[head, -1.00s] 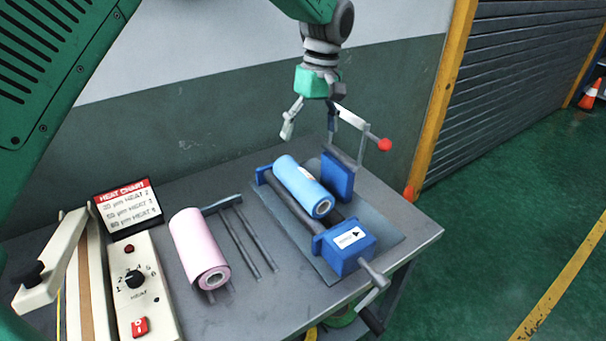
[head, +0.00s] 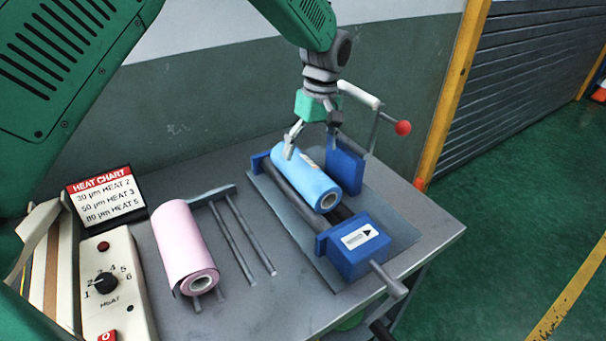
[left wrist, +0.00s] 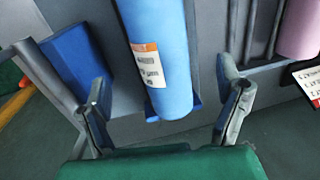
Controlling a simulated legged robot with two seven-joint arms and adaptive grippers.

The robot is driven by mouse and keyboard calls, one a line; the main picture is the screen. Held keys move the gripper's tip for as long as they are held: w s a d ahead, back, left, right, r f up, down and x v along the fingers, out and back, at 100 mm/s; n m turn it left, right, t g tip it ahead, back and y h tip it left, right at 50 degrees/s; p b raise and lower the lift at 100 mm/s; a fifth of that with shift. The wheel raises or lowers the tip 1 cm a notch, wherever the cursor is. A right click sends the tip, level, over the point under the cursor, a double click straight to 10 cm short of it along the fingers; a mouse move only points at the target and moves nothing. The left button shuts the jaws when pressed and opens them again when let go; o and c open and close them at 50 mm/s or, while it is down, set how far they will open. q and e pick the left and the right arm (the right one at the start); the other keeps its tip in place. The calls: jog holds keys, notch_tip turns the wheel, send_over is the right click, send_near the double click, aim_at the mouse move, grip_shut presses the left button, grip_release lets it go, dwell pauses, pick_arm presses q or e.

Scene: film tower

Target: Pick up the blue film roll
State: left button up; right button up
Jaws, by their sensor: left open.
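The blue film roll (head: 306,180) lies on the rollers of a blue-ended cranked machine (head: 362,247) on the grey table. In the left wrist view the blue film roll (left wrist: 158,50) shows an orange and white label and lies between the fingers, toward the far side. My left gripper (head: 311,147) is open at the back end of the roll, its fingers pointing down on either side. In the left wrist view the open fingers of my left gripper (left wrist: 166,95) stand apart from the roll, with a gap on each side. My right gripper is not seen.
A pink film roll (head: 182,247) lies on a rod rack (head: 241,236) left of the machine. A heat control box (head: 113,268) and a heat chart (head: 106,198) stand further left. A red-knobbed lever (head: 403,128) rises behind. The table's right front corner is bare.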

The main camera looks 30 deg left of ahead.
aim_at(309, 163)
pick_arm(q)
notch_tip(309, 163, down, 3)
jog(key=shift+r, duration=0.2)
jog(key=f, duration=0.2)
jog(key=s+f, duration=0.1)
jog(key=f, duration=0.1)
jog(key=shift+a, duration=0.15)
jog(key=shift+a+f, duration=0.15)
jog(key=shift+f, duration=0.2)
jog(key=shift+a, duration=0.15)
jog(key=shift+c, duration=0.8)
jog(key=c, duration=0.7)
jog(key=shift+r, duration=0.1)
jog(key=c, duration=0.9)
